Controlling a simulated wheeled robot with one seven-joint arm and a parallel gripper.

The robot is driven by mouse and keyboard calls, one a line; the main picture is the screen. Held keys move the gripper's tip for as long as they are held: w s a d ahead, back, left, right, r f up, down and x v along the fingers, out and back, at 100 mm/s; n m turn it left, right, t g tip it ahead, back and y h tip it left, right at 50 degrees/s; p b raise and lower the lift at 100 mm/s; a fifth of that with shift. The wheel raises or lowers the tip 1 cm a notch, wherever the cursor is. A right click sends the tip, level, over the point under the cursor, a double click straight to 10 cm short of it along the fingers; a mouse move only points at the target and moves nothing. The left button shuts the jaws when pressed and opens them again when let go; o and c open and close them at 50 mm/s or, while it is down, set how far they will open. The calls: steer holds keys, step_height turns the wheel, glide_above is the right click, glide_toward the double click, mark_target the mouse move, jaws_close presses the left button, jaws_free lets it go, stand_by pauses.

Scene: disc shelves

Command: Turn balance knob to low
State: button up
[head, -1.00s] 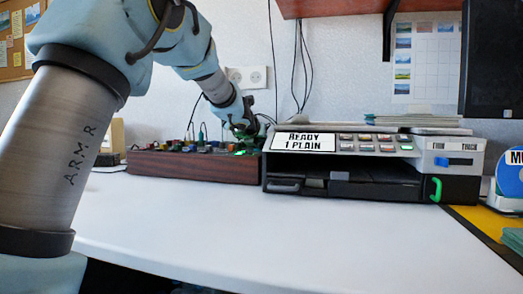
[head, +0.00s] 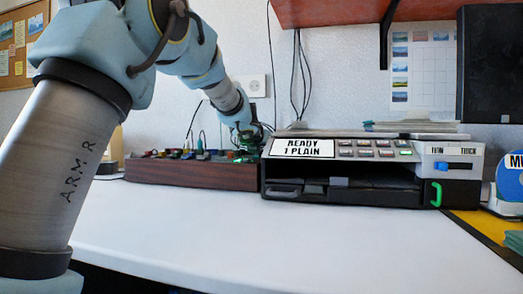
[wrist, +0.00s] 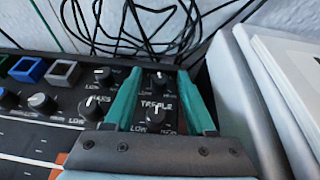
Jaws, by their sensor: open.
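The mixer (head: 190,174), a wood-sided console, stands on the desk left of the printer. My gripper (head: 248,143) is at its right end in the head view. In the wrist view my open gripper (wrist: 159,74) has its teal fingers on either side of a column marked TREBLE, with an upper black knob (wrist: 157,80) and a lower black knob (wrist: 156,113). Contact is unclear. To the left are a knob above the BASS label (wrist: 103,75), a knob below it (wrist: 92,108) and another knob (wrist: 40,102). No balance label is readable, so I cannot tell which is the balance knob.
The printer (head: 365,146) stands close to the mixer's right. Its grey side is near my right finger in the wrist view. Cables (wrist: 150,30) hang behind the mixer. Coloured square buttons (wrist: 62,73) are at left. The white desk front (head: 230,235) is clear.

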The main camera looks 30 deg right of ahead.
steer(key=shift+s, duration=0.1)
steer(key=v, duration=1)
steer(key=shift+s+a+r, duration=0.15)
steer(key=shift+s+a, duration=0.05)
steer(key=shift+a, duration=0.05)
steer(key=shift+c, duration=0.3)
